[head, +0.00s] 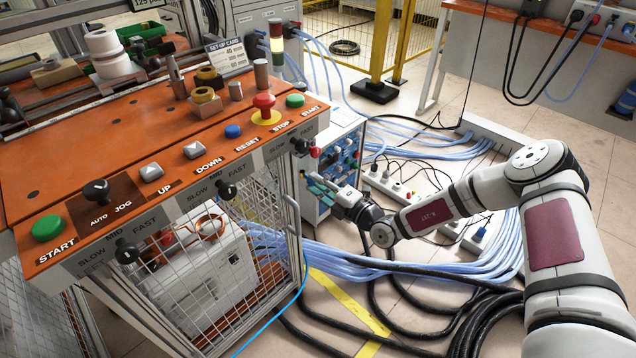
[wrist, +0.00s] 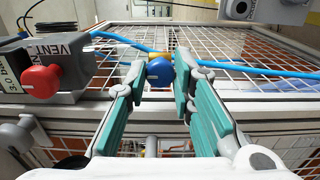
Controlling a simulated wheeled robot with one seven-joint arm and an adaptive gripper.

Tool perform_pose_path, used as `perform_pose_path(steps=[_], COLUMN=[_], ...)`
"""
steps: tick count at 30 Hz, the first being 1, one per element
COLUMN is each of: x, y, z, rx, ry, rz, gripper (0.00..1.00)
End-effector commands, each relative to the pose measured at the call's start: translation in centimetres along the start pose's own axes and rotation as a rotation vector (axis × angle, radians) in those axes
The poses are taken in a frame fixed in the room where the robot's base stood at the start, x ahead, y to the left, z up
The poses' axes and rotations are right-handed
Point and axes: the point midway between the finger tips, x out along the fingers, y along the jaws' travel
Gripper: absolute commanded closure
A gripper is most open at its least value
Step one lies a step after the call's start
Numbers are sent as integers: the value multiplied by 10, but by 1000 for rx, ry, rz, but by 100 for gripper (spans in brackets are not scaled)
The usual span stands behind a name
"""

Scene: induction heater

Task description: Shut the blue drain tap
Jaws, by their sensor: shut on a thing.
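The blue drain tap (wrist: 159,72) shows as a round blue knob with a brass-coloured body behind it, in front of a wire mesh panel in the wrist view. My gripper (wrist: 160,74) has its two teal-padded fingers on either side of the knob, shut on it. In the head view my gripper (head: 318,187) is low beside the right end of the orange console, and I cannot make out the tap there.
A red knob (wrist: 42,81) on a grey block marked VENT stands left of my fingers. A blue hose (wrist: 245,68) runs across the mesh. The orange console (head: 120,150) carries several buttons. Pale blue hoses and black cables (head: 400,300) lie on the floor.

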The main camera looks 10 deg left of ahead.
Motion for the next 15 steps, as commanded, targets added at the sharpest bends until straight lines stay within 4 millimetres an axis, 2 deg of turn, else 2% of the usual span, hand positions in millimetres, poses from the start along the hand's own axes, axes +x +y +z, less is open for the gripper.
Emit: perform_pose_path(steps=[14,15], x=[0,0], y=[-1,-1], z=[0,0], rx=[15,15], ry=[0,0], rz=[-3,-3], gripper=[100,73])
